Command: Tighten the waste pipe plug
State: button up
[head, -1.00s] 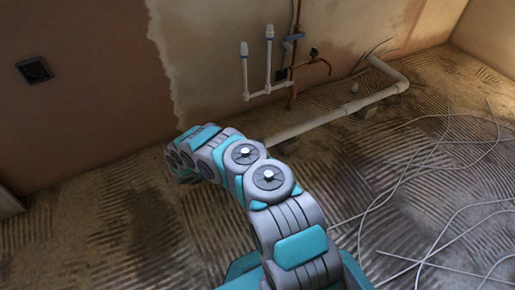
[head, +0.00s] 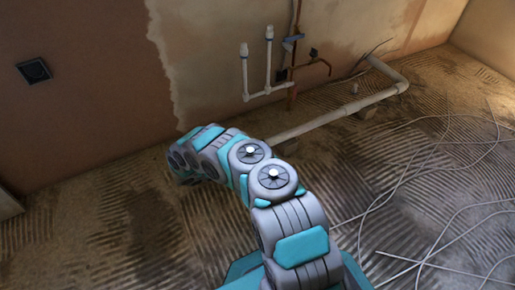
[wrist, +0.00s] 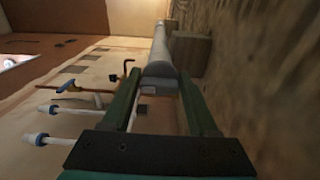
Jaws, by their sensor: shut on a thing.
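The pale waste pipe (head: 330,117) runs low along the wall in the head view, its near end hidden behind my arm. In the wrist view the pipe (wrist: 161,48) points away from me, with a grey plug (wrist: 160,88) at its near end. My gripper (wrist: 163,76) has its two green fingers on either side of the plug and is shut on it. The contact faces are dim and hard to make out. In the head view my gripper is hidden by my arm.
White capped supply pipes (head: 268,60) and copper pipes (head: 316,66) stand at the wall by the waste pipe. A block (wrist: 192,50) sits beside the pipe. Loose pale cables (head: 440,225) lie on the ridged floor at right. A dark wall box (head: 34,70) is at left.

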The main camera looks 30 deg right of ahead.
jog(key=o, duration=1.3)
jog(key=shift+a, duration=0.1)
jog(key=shift+s+a+p, duration=0.15)
jog(key=shift+a+p, duration=0.3)
jog(key=shift+a, duration=3.35)
